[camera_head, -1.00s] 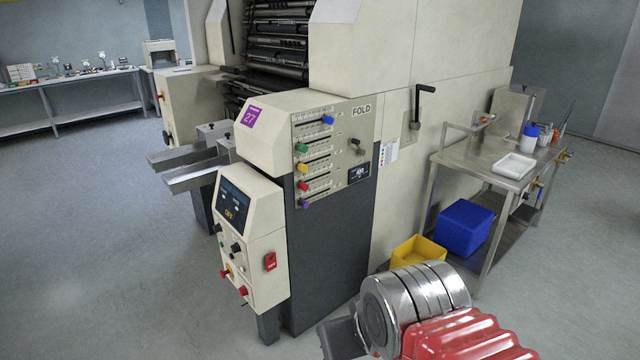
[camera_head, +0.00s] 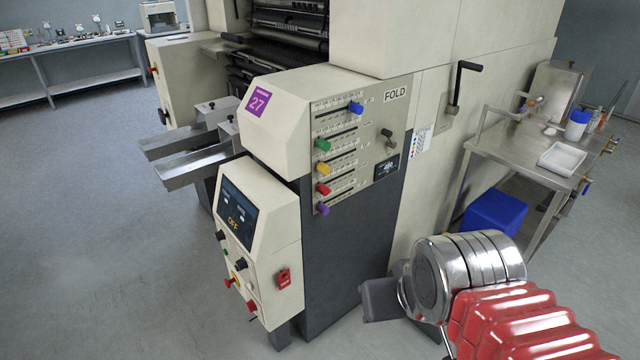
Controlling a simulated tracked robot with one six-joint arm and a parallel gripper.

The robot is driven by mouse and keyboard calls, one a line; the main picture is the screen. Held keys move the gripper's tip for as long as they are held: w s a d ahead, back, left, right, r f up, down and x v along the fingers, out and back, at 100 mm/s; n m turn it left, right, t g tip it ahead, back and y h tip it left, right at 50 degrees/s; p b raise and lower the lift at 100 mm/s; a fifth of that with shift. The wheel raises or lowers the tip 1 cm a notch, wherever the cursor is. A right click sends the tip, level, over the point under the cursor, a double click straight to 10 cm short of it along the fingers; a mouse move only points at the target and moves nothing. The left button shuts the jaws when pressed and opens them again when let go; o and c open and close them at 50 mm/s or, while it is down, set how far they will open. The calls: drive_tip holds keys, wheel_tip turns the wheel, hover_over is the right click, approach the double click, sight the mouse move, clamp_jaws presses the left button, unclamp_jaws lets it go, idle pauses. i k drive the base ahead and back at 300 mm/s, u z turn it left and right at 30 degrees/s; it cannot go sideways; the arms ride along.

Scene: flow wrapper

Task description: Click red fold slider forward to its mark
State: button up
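The FOLD panel (camera_head: 397,95) is on the side of the press, with several horizontal slider tracks one above another. The red fold slider (camera_head: 323,189) sits near the left end of its track, below the yellow slider (camera_head: 323,169) and above the purple slider (camera_head: 323,210). The green slider (camera_head: 322,145) is also near the left, and the blue slider (camera_head: 356,108) is farther right. The mark for red is too small to make out. My arm, with a silver joint and red ribbed cover, is at lower right, apart from the panel. No gripper fingers can be made out.
A control box (camera_head: 262,220) with an OFF display and knobs juts out left of the panel. A black crank (camera_head: 458,88) sticks out to the right. A steel table (camera_head: 497,150) with a white tray (camera_head: 562,158) stands at right, a blue bin (camera_head: 494,215) beneath. Open floor lies left.

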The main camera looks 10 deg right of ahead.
sight(321, 188)
drive_tip(key=u, duration=0.45)
drive_tip(key=i, duration=0.85)
drive_tip(key=u, duration=0.55)
